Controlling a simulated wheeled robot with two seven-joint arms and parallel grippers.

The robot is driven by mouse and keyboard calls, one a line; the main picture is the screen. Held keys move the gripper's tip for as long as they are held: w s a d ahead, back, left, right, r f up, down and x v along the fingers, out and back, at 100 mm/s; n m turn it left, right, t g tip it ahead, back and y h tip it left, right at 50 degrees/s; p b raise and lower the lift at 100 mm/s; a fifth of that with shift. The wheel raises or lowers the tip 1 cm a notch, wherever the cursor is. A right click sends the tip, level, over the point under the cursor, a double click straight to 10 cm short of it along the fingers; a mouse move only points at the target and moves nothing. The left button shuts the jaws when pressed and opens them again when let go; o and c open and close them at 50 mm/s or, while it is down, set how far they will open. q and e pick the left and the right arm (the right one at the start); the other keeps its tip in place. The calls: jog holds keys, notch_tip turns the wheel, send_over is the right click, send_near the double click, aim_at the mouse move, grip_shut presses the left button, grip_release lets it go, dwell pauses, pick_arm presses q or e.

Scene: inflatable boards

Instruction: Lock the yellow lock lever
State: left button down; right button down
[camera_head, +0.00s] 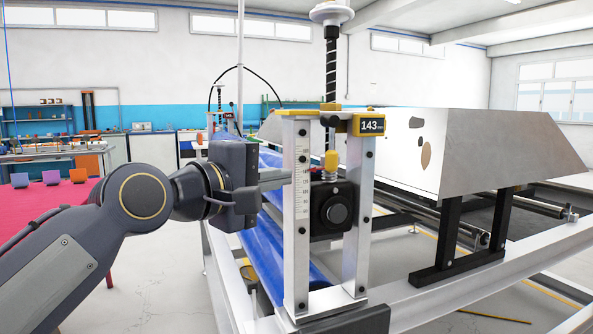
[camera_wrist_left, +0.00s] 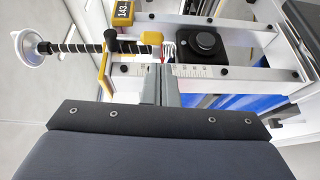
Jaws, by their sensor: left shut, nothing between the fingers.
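A yellow upright piece (camera_head: 331,161) sits at the foot of the threaded spindle, above a black bearing block (camera_head: 334,207). It also shows in the left wrist view (camera_wrist_left: 151,38). A flat yellow bar (camera_head: 296,112) lies at the top of the frame, and it shows in the left wrist view (camera_wrist_left: 104,72) too. I cannot tell for sure which of these is the lock lever. My left gripper (camera_head: 287,175) is shut and empty, at the left upright with the ruler. In the left wrist view its fingertips (camera_wrist_left: 168,66) overlap that upright, short of the yellow upright piece. My right gripper is not in view.
The left metal upright (camera_head: 297,240) carries a ruler scale. A counter (camera_head: 371,125) reading 143 sits at the top right of the frame. Blue rollers (camera_head: 262,250) lie behind it. A sloped metal cover (camera_head: 475,150) stands on the right. Pale floor is open at lower left.

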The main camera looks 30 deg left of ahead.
pick_arm(q)
jog(key=v, duration=0.3)
jog(key=shift+s+a+f, duration=0.1)
jog(key=shift+s+f, duration=0.05)
jog(key=shift+s, duration=0.2)
jog(key=s+d+f+m+g, duration=0.2)
jog(key=s+f+m+g, duration=0.25)
jog(key=f, duration=0.85)
jog(key=s+d+f+m+g, duration=0.25)
jog(key=s+f+m, duration=0.2)
jog(key=f, duration=0.95)
jog(key=s+d+f+m+g, duration=0.2)
jog(key=s+f+m+g, duration=0.25)
jog(key=f, duration=0.85)
notch_tip(320, 180, up, 23)
jog(key=s+p, duration=0.1)
jog(key=p, duration=2.2)
jog(key=shift+f+p, duration=0.2)
jog(key=shift+p, duration=0.15)
